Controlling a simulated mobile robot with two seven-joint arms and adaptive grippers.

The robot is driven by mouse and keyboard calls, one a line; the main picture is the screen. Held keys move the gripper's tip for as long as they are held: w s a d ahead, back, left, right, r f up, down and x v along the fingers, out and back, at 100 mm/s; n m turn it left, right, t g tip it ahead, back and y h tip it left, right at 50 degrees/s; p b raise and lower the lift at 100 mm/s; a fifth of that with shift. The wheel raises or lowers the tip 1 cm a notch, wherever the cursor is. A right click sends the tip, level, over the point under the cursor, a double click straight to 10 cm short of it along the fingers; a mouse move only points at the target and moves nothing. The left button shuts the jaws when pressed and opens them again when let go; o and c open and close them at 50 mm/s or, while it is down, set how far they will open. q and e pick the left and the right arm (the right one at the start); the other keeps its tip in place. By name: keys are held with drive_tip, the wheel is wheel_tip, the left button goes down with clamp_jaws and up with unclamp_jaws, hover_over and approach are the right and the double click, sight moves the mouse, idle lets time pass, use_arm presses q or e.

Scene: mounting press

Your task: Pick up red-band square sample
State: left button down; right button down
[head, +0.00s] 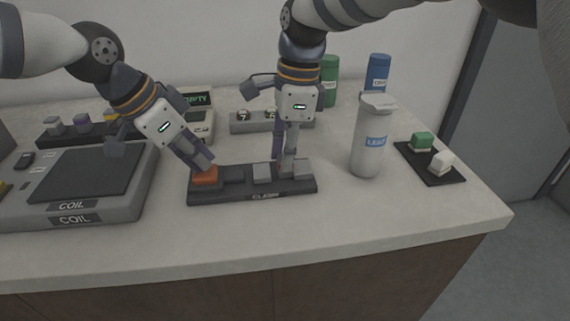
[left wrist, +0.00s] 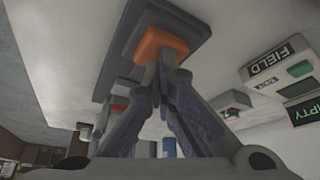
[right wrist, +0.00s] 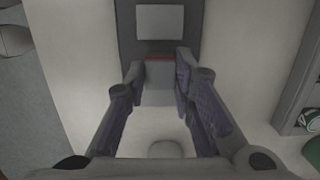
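The red-band square sample (right wrist: 158,80) is a grey block with a thin red strip along one edge. It sits at the right end of the dark labelled holder (head: 235,197). My right gripper (head: 289,167) points down over it, and in the right wrist view its fingers (right wrist: 160,84) flank the sample. Whether they touch or grip it is unclear. My left gripper (head: 207,168) has its fingertips together on the orange block (head: 204,178) at the holder's left end. The left wrist view shows the tips against that orange block (left wrist: 160,45).
Another plain grey square (head: 262,174) sits mid-holder. A dark mat (head: 431,167) with green and white blocks lies further right. A COIL device (head: 75,212) is at left. The front counter is clear.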

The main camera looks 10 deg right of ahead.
use_arm(q)
drive_tip(key=shift+f, duration=0.15)
use_arm(e)
wheel_tip(320, 180, up, 15)
idle(0.9)
